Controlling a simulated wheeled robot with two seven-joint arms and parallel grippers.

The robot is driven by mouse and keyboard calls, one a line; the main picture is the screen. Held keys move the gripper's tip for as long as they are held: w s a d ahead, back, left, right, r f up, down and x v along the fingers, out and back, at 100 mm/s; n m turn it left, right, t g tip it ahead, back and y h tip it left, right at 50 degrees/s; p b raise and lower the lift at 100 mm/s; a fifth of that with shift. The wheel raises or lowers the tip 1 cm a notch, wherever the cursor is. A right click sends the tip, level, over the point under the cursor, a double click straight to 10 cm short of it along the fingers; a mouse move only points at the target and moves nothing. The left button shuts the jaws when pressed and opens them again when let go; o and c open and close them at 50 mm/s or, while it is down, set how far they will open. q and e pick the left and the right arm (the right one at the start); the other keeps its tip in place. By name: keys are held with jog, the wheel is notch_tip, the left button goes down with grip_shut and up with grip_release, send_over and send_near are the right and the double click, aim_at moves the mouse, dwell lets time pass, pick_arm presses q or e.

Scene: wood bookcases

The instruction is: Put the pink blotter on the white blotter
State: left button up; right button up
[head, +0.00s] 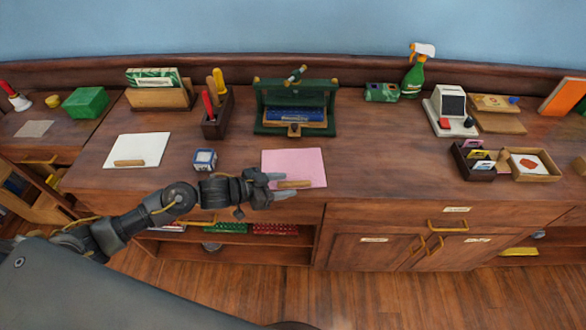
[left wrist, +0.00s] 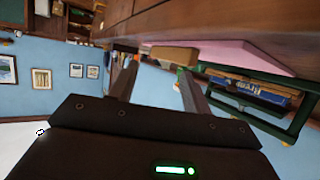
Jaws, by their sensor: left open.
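The pink blotter (head: 295,162) lies flat near the front edge of the wooden counter, with a small wooden grip (head: 297,185) along its near side. The white blotter (head: 140,146) lies flat further left, also with a wooden grip (head: 129,163). My left gripper (head: 280,184) is open at the near left corner of the pink blotter, beside its grip. In the left wrist view, the wooden grip (left wrist: 173,55) stands just beyond the spread fingertips, with the pink blotter (left wrist: 225,52) behind it. I cannot tell whether the fingers touch it. My right gripper is not in view.
A blue-and-white cube (head: 204,159) stands between the blotters. Behind are a pen box (head: 217,117) and a green stand (head: 295,108) with a blue item. Dark and tan trays (head: 535,165) sit at right. The counter right of the pink blotter (head: 385,150) is clear.

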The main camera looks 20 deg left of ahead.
aim_at(302, 182)
pick_arm(q)
jog(key=shift+p+x, duration=0.65)
jog(key=shift+x, duration=2.15)
jog(key=shift+r, duration=0.15)
grip_shut()
